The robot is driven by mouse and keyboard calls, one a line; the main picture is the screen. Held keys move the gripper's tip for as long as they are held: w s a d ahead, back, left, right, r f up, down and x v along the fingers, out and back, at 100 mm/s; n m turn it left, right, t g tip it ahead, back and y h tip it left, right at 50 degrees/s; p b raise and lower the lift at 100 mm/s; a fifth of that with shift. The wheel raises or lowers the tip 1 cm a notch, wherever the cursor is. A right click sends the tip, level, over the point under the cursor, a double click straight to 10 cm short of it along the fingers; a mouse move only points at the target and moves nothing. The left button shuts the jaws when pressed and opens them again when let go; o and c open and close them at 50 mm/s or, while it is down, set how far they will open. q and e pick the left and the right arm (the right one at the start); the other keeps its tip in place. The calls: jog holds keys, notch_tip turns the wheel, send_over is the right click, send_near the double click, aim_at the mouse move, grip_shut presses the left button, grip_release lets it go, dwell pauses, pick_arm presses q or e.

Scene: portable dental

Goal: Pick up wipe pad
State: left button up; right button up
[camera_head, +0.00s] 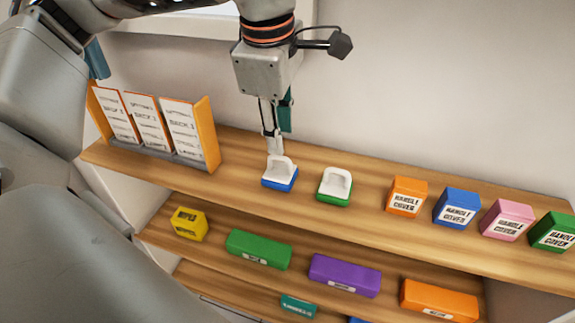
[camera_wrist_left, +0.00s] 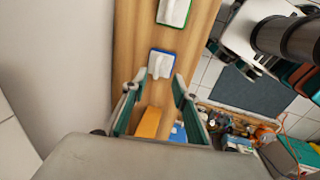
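Two wipe pads with white handles stand on the top wooden shelf: one with a blue base (camera_head: 280,178) and one with a green base (camera_head: 334,187) to its right. My left gripper (camera_head: 272,148) points down right at the blue pad's handle, from above and behind. In the left wrist view its fingers (camera_wrist_left: 158,80) are spread, with the blue pad (camera_wrist_left: 161,64) just beyond and between the tips. Whether a finger touches the handle cannot be told. The green pad (camera_wrist_left: 174,12) is further off.
A rack of cards (camera_head: 155,125) stands left of the pads. Several handle cover boxes (camera_head: 407,197) line the shelf to the right. The lower shelf (camera_head: 215,255) holds green, purple, orange and yellow boxes. The wall is close behind.

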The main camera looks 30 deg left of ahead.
aim_at(283, 158)
pick_arm(q)
jog(key=shift+w+a+f, duration=0.1)
jog(key=shift+w+f, duration=0.2)
jog(key=shift+f, duration=0.9)
jog(key=shift+w+a+f, duration=0.15)
jog(key=shift+w+f, duration=0.1)
jog(key=shift+f, duration=0.9)
jog(key=shift+w+a+f, duration=0.1)
jog(key=shift+w+f, duration=0.2)
jog(key=shift+f, duration=0.9)
grip_shut()
